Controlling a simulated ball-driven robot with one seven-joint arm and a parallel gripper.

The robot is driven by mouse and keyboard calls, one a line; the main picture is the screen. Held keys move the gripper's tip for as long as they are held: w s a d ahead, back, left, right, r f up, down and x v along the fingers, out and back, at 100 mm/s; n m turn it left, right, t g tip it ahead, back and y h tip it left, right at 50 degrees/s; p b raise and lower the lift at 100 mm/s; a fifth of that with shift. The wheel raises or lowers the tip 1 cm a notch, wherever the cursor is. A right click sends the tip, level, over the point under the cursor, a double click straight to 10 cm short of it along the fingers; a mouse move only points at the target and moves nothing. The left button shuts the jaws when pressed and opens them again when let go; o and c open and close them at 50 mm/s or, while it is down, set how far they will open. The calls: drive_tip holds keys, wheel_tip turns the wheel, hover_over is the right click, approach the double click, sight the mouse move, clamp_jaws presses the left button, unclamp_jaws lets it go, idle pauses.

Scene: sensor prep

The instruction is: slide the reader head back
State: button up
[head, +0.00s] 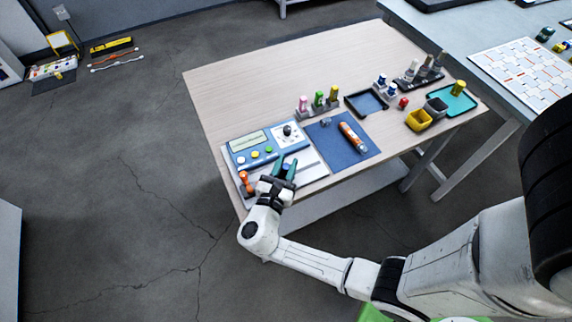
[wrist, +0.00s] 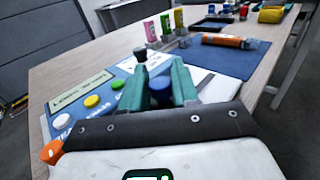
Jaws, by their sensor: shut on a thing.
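The reader device (head: 234,150) is a blue and white panel at the table's near left corner, with a display and coloured buttons. My gripper (head: 284,170) has green fingers and is over the pale strip at the panel's near side. In the wrist view my gripper (wrist: 160,82) is shut on a blue round-topped knob (wrist: 160,92), which looks like the handle of the reader head. The rest of the head is hidden by the fingers and palm. A black knob (head: 287,130) stands on the panel beyond the fingers.
An orange-topped knob (head: 245,177) is left of my gripper. A blue mat (head: 334,158) with an orange tube (head: 352,136) lies to the right. The table's far left is clear.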

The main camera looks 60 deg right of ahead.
sight(307, 167)
clamp_jaws()
drive_tip(key=shift+d, duration=0.1)
drive_tip(key=s+d, duration=0.2)
drive_tip(key=d, duration=0.1)
drive_tip(key=s+d+p, duration=0.1)
drive_tip(key=s+d, duration=0.1)
drive_tip(key=shift+d, duration=0.2)
drive_tip(key=o, duration=0.6)
unclamp_jaws()
drive_tip(key=shift+d, duration=0.15)
